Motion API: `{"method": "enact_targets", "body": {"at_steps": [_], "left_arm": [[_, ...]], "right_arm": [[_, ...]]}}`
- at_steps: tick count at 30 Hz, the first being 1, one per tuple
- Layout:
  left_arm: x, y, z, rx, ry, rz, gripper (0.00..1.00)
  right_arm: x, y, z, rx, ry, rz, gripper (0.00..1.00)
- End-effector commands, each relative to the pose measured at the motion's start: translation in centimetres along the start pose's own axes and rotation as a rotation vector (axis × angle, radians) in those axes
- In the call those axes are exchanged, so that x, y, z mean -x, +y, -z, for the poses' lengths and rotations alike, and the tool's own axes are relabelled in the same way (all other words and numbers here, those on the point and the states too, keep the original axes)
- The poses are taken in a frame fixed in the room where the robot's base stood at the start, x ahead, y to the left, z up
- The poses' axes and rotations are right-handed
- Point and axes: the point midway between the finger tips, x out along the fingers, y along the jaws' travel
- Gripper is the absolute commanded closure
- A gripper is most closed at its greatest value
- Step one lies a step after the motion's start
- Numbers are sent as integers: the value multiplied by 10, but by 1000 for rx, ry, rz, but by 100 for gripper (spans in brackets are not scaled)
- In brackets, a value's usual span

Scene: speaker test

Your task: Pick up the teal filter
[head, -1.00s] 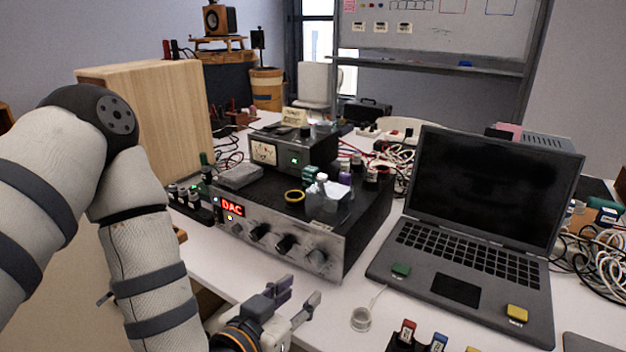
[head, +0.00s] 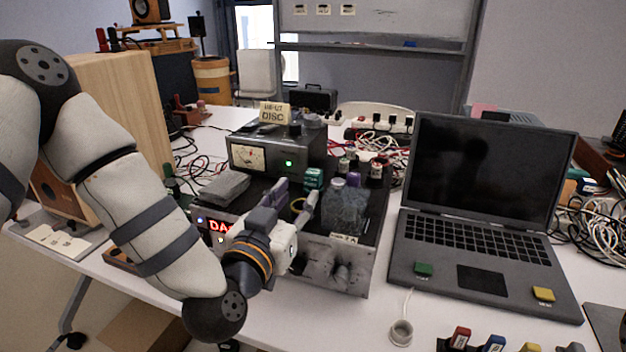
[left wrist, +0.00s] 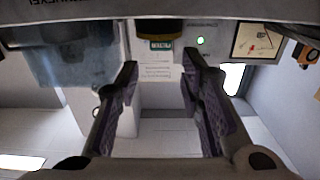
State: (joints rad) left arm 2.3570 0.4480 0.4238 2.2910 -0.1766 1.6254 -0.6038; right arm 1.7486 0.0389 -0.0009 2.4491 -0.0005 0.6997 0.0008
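A small teal block (head: 314,177), which looks like the teal filter, sits on the dark top of the amplifier (head: 376,240), in front of the meter unit. In the left wrist view a teal patch (left wrist: 161,45) shows past the fingertips, near the top middle. My left gripper (head: 298,190) is open, with its fingers over the amplifier's front part and pointing towards the teal block. Nothing shows between the fingers in the left wrist view (left wrist: 160,66). The gripper hides part of the amplifier's front panel. My right gripper is not in view.
The meter unit (head: 275,156) is behind, a grey box (head: 223,187) left. An open laptop (head: 480,255) stands right.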

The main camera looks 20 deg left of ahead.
Motion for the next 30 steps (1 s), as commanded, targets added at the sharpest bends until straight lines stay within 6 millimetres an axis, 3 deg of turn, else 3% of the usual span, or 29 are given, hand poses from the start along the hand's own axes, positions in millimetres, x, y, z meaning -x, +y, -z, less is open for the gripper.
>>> {"method": "enact_targets", "body": {"at_steps": [12,20,25,30], "left_arm": [[-68,0,-5,1,-3,1,65],[-74,0,-2,1,-3,0,65],[-74,0,-2,1,-3,0,99],[-74,0,-3,1,-3,0,99]], "right_arm": [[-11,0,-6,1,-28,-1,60],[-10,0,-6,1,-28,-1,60],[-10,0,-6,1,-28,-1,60],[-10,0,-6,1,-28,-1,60]]}}
